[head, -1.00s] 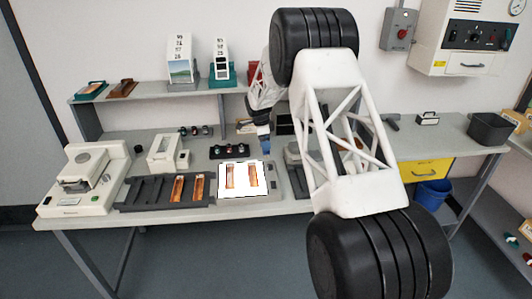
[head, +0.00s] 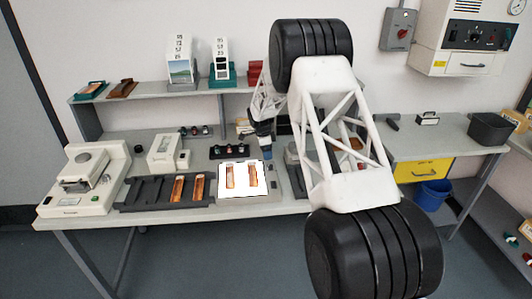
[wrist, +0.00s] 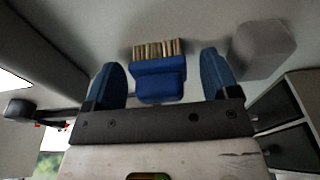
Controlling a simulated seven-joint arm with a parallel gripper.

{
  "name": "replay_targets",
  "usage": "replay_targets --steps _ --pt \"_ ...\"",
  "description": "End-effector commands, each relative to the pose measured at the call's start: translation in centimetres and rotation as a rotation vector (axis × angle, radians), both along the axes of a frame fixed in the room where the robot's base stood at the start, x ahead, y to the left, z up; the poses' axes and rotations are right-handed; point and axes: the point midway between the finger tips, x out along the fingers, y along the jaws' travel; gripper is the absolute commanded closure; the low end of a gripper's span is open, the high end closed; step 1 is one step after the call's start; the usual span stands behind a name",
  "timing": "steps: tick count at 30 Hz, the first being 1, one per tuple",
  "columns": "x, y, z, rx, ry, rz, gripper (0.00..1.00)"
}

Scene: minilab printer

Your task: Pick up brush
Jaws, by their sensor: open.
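The brush (wrist: 160,78) shows in the wrist view, with a blue body and tan bristles pointing to the top of the picture. It sits on the grey surface, between and slightly beyond the two blue fingertips of my gripper (wrist: 161,80). The fingers are apart, with a gap on each side of the brush, and hold nothing. In the head view my gripper (head: 266,153) is low over the bench, just right of the lit white panel (head: 241,180). The brush cannot be made out in the head view, where my arm hides part of the bench.
A grey-white block (wrist: 263,46) stands right of my gripper in the wrist view. A dark knob-ended part (wrist: 20,109) is at left. A shelf (head: 150,94) stands behind.

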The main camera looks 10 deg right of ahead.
Motion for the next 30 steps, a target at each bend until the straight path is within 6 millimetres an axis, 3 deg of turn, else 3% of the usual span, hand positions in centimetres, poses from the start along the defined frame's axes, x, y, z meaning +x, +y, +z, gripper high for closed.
replay_targets --steps 8,18,30 --pt "0.00 -0.01 0.02 0.000 0.000 0.000 0.21" --pt "0.00 -0.01 0.03 0.000 0.000 0.000 0.72" --pt "0.03 -0.01 0.69 0.000 -0.001 0.000 0.72"
